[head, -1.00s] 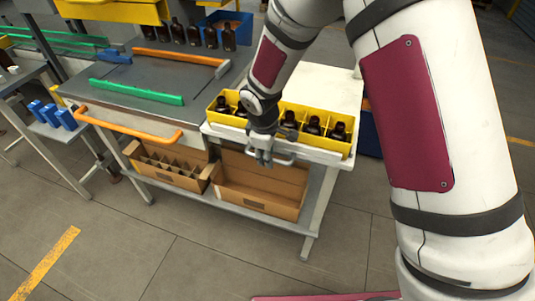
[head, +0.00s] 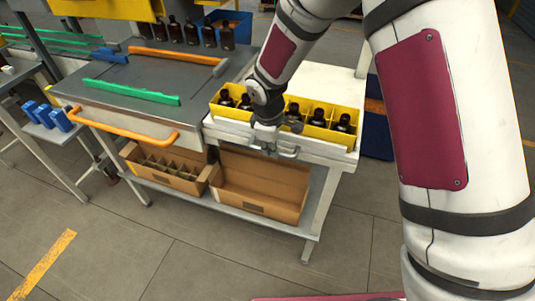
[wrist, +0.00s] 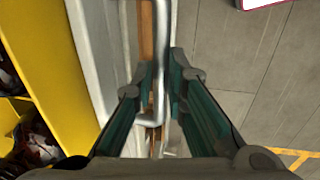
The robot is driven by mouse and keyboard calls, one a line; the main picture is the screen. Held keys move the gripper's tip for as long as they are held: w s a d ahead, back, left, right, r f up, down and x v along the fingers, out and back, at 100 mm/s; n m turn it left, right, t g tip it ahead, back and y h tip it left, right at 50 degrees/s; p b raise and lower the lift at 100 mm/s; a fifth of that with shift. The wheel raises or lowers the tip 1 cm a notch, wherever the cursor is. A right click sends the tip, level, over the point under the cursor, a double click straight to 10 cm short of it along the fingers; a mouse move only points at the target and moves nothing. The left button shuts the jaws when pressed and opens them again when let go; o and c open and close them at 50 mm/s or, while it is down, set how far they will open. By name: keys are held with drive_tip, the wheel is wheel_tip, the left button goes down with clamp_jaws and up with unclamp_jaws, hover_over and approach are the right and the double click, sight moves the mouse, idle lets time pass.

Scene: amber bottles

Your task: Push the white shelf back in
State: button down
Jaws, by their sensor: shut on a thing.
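The white shelf (head: 318,152) is a white sliding board at the right of the workbench, with a grey bar handle (head: 288,154) on its front edge. My gripper (head: 265,142) is at that front edge in the head view. In the wrist view my gripper (wrist: 160,85) has its two fingers on either side of the handle (wrist: 161,60), shut on it. A yellow divided bin (head: 312,112) with several dark amber bottles stands on the shelf. My arm hides part of the bin and shelf.
Two cardboard boxes, one divided (head: 165,168) and one open (head: 258,190), sit on the lower rack below. An orange handle (head: 125,128) fronts the grey worktop to the left. A blue bin (head: 376,130) stands right of the shelf. The floor in front is clear.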

drive_tip(key=w, duration=0.1)
drive_tip(key=w+d+b, duration=0.1)
drive_tip(key=shift+w, duration=0.3)
drive_tip(key=shift+r, duration=0.1)
drive_tip(key=c, duration=1.6)
unclamp_jaws()
drive_tip(key=shift+w, duration=0.1)
wheel_tip(320, 180, up, 12)
drive_tip(key=s, duration=0.2)
drive_tip(key=shift+s+a, duration=0.15)
drive_tip(key=shift+a, duration=0.25)
drive_tip(key=shift+f, duration=0.2)
